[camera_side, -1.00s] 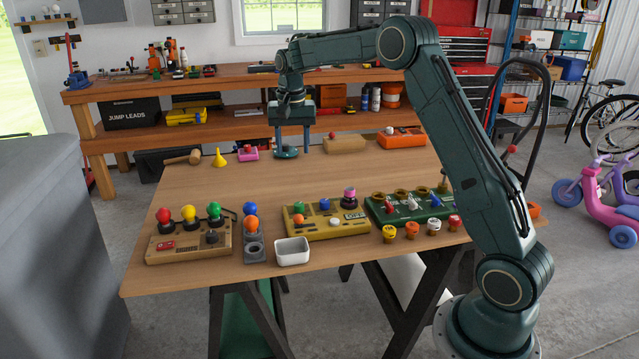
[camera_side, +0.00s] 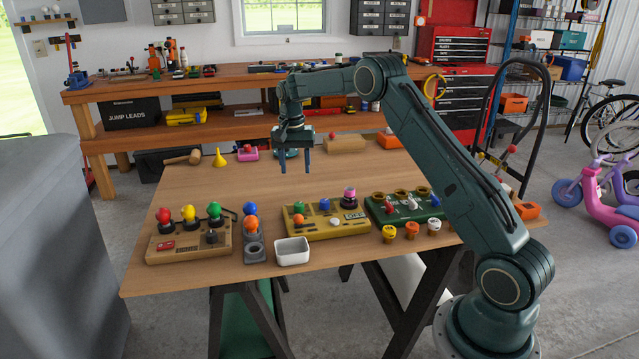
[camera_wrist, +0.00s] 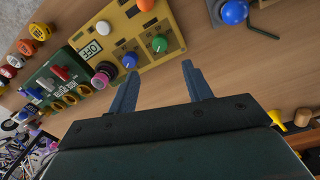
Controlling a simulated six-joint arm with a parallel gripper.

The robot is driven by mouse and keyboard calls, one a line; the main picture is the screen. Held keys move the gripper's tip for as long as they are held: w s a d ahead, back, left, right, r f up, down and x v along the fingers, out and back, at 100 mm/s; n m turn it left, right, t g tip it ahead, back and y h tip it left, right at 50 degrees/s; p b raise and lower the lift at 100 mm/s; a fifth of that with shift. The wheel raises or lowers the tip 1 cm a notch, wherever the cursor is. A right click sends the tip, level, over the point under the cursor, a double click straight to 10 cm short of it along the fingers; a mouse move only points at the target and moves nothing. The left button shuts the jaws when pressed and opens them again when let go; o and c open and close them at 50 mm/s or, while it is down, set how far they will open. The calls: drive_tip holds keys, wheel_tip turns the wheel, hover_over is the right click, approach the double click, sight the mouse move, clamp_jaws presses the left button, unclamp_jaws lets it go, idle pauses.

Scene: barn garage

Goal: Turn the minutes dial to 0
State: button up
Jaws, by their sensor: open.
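No lettering reading "minutes" is legible, so I cannot tell for certain which dial is the minutes dial. A yellow box (camera_side: 325,231) carries a green knob (camera_side: 298,207), a blue knob (camera_side: 324,204) and a small display (camera_side: 356,215). In the wrist view the display (camera_wrist: 92,48) reads OFF; the blue knob (camera_wrist: 129,61) and green knob (camera_wrist: 159,43) lie beyond my gripper (camera_wrist: 158,80). My gripper is open and empty above the table, fingers down.
A joystick box (camera_side: 188,242), a white bin (camera_side: 292,252) and a green switch panel (camera_side: 408,208) stand along the front. The table's middle left is clear.

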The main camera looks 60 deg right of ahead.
sight(299, 204)
drive_tip(key=f, duration=1.2)
drive_tip(key=shift+s+d+f, duration=0.1)
drive_tip(key=shift+s+f, duration=0.05)
drive_tip(key=shift+s, duration=0.05)
drive_tip(key=c, duration=1)
drive_tip(key=shift+n, duration=0.4)
drive_tip(key=n, duration=0.9)
